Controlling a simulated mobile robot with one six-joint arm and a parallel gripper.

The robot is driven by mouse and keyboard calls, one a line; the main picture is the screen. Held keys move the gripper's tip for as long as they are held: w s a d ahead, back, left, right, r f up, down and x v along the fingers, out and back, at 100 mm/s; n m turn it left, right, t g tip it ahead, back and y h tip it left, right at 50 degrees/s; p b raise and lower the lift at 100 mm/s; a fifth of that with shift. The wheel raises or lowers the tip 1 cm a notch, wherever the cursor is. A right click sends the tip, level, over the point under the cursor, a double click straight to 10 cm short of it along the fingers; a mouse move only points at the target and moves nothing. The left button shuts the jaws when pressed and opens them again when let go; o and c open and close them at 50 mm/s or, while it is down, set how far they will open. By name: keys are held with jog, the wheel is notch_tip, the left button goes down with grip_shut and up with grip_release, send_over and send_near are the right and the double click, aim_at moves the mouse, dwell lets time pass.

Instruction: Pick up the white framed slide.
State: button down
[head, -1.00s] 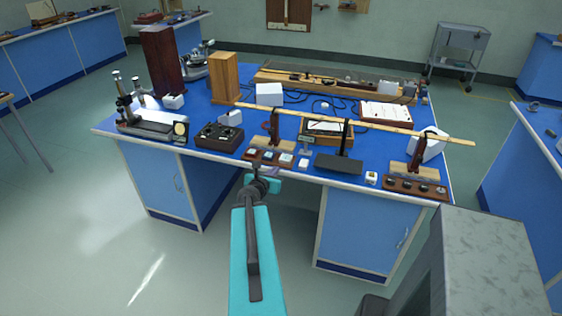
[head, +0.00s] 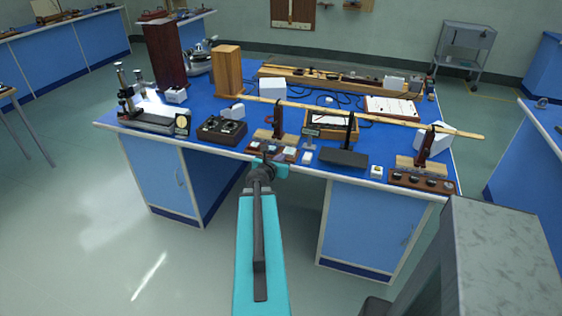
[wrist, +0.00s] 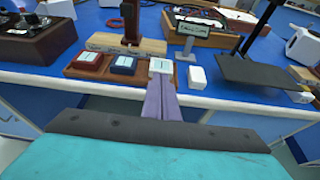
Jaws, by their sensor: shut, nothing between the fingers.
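The white framed slide (wrist: 161,66) is at the right end of a wooden rack (wrist: 105,75) near the bench's front edge. A red framed slide (wrist: 88,59) and a blue framed slide (wrist: 124,63) sit to its left in the rack. In the head view the rack (head: 258,154) lies just beyond the end of my arm. My gripper (wrist: 161,84) is shut and empty. Its purple fingers point at the white framed slide and overlap its lower edge in the wrist view. I cannot tell whether they touch it.
A small white block (wrist: 197,77) stands close to the right of the rack. A wooden stand (wrist: 128,42) with a dark post rises behind it, and a small sign (wrist: 188,30) stands behind right. A black flat stand (head: 345,158) is farther right, a dark control box (head: 222,130) left.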

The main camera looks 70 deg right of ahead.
aim_at(287, 153)
jog(key=shift+w+d+p, duration=0.15)
jog(key=shift+d+p, duration=0.3)
jog(key=shift+d, duration=1.45)
jog(key=shift+w+d+p, duration=0.1)
jog(key=shift+d+p, duration=0.3)
jog(key=shift+d, duration=1.45)
jog(key=shift+f, duration=0.7)
jog(key=shift+a+f, duration=0.1)
jog(key=shift+f, duration=0.05)
jog(key=shift+s+a+f, duration=0.1)
jog(key=shift+f, duration=0.05)
jog(key=a+b, duration=0.1)
jog(key=a, duration=0.4)
jog(key=shift+s+a+b, duration=0.1)
jog(key=shift+a+b, duration=0.2)
jog(key=shift+b, duration=0.05)
